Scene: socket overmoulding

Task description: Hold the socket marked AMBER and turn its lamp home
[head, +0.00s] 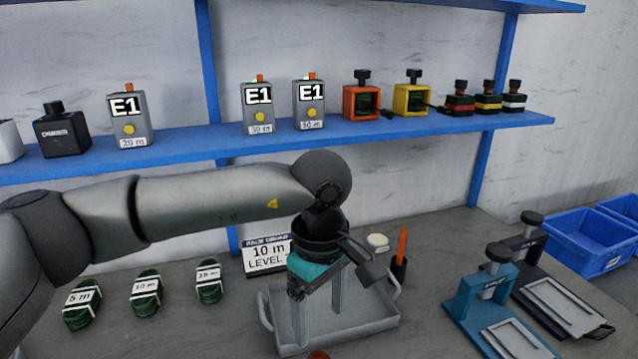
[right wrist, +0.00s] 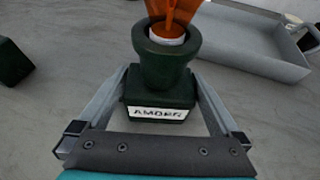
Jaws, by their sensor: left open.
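The socket marked AMBER (right wrist: 162,78) is a dark green block with a round collar and a white label. It stands upright in the right wrist view. An orange lamp (right wrist: 174,14) with a pale ring sits in its mouth; its top is cut off. My right gripper (right wrist: 163,74) has its fingers against both sides of the socket and looks shut on it. In the head view, an orange tip (head: 318,355) shows at the bottom edge, probably the lamp. My left gripper (head: 319,324) is open and empty, fingers pointing down over the grey tray, behind that tip.
The grey tray (head: 365,327) lies behind the socket. Green cable coils (head: 146,290) lie left. A sign (head: 266,256) and a cup with an orange stick (head: 399,268) stand behind. Blue and black presses (head: 490,290) stand right. A blue shelf (head: 400,128) holds boxes.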

